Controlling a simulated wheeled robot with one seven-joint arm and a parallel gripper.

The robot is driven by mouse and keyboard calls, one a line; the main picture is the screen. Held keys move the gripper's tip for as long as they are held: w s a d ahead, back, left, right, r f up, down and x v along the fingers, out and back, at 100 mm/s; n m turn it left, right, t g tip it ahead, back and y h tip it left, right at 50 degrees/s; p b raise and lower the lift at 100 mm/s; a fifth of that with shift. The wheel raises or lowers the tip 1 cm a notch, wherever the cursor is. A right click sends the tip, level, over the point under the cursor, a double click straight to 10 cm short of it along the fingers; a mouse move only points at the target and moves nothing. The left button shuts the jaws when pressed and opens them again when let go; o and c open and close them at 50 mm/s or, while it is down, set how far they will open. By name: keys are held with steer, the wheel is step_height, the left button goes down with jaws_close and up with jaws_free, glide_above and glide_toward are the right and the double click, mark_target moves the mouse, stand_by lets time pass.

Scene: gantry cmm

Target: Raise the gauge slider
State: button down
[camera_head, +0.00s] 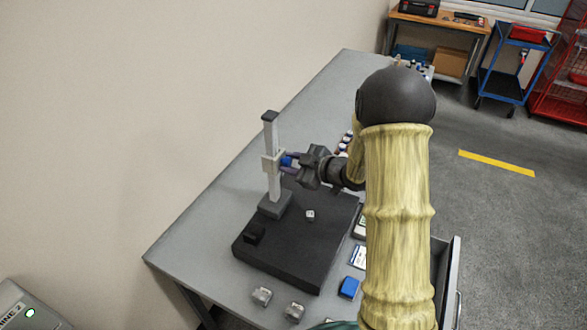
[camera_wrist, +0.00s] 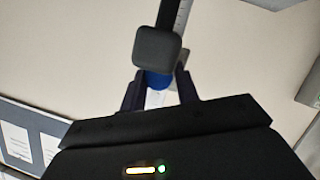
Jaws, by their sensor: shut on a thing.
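The height gauge stands upright on a black surface plate (camera_head: 270,262), with a pale column (camera_head: 272,133) on a dark base (camera_head: 275,204). Its slider (camera_head: 268,164) is a light grey block around the column, at about mid-height. A blue knob (camera_head: 287,161) sticks out on the slider's right side. My gripper (camera_head: 290,163) reaches in from the right and is shut on the blue knob. In the wrist view the blue knob (camera_wrist: 157,79) sits between the two dark fingers, partly hidden behind a dark rounded block (camera_wrist: 157,50).
A small white cube (camera_head: 310,215) and a black block (camera_head: 254,233) lie on the plate. Two grey metal pieces and a blue box (camera_head: 348,288) lie along the grey table's front. An open drawer (camera_head: 447,262) juts out at right. The wall is close behind the gauge.

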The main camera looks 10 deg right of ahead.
step_height(320, 180, up, 4)
steer(key=shift+w+d+f+p, duration=0.1)
steer(key=shift+f+p, duration=0.1)
steer(key=shift+p, duration=0.4)
steer(key=shift+f, duration=0.1)
steer(key=c, duration=1.1)
jaws_free()
steer(key=shift+f, duration=0.1)
steer(key=b+v, duration=0.3)
steer(key=v, duration=1.4)
steer(key=shift+d+b, duration=0.2)
steer(key=shift+b, duration=0.1)
